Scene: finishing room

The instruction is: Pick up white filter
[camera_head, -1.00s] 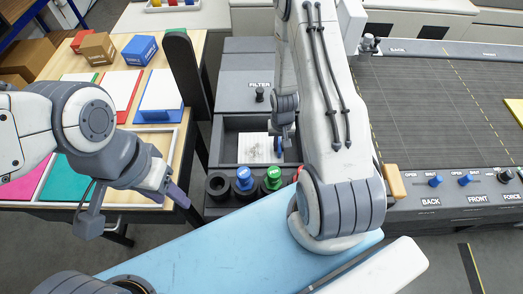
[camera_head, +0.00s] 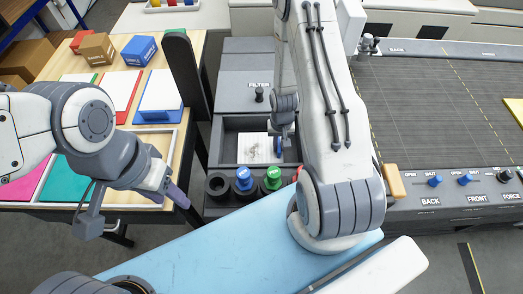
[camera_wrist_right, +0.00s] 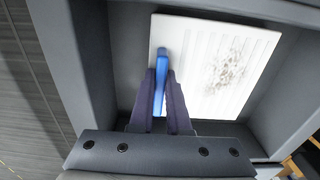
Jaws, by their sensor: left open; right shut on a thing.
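The white filter (camera_head: 256,149) lies in an open grey compartment below the label FILTER, with a dark speckled stain on it. In the right wrist view the filter (camera_wrist_right: 222,68) shows its ribbed face and a blue tab (camera_wrist_right: 161,60) at its left edge. My right gripper (camera_wrist_right: 161,92) is shut on the blue tab, inside the compartment. In the head view my right gripper (camera_head: 279,146) is partly hidden by its own arm. My left gripper (camera_head: 137,210) is open and empty, near the front edge of the wooden table.
The wooden table (camera_head: 188,140) with coloured sheets and boxes is at left. A grey conveyor bed (camera_head: 430,110) with a control panel is at right.

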